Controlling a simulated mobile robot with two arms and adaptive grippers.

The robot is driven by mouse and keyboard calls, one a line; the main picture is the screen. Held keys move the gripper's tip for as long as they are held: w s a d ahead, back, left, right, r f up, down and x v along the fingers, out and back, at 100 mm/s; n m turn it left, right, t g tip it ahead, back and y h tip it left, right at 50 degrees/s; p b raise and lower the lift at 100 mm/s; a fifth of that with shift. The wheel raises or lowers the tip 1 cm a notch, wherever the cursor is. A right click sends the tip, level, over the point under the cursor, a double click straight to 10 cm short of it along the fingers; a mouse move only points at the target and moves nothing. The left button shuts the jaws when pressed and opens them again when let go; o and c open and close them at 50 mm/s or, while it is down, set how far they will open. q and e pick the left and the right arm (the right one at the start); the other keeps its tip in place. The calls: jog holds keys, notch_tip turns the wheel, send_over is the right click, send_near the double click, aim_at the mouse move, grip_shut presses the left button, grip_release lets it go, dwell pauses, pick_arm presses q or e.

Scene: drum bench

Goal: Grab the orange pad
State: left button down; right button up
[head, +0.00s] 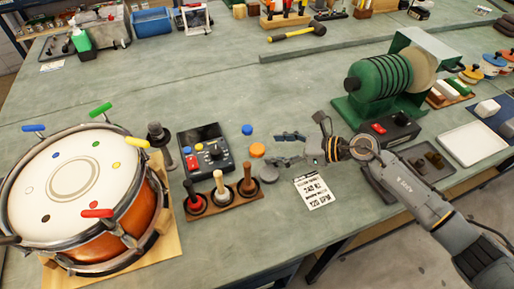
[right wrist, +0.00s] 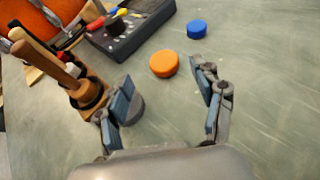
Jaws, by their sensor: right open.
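The orange pad (head: 257,150) is a small round disc lying flat on the green-grey bench. In the right wrist view the orange pad (right wrist: 164,64) lies just beyond my fingertips, towards the gap between them. My right gripper (head: 283,148) is open and empty, close to the right of the pad in the head view. Its two fingers also show in the right wrist view (right wrist: 165,95), spread apart with the pad not touched. My left gripper is not clearly seen.
A blue pad (head: 247,130) lies behind the orange one, and a grey pad (head: 268,173) in front, close to my fingers. A mallet rack (head: 222,199) and black control box (head: 205,148) stand left. A printed card (head: 313,190) lies right.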

aim_at(258, 148)
jog(key=p+x, duration=0.1)
jog(key=x, duration=0.4)
jog(key=shift+w+d+f, duration=0.1)
jog(key=shift+w+f, duration=0.05)
jog(key=c, duration=1.3)
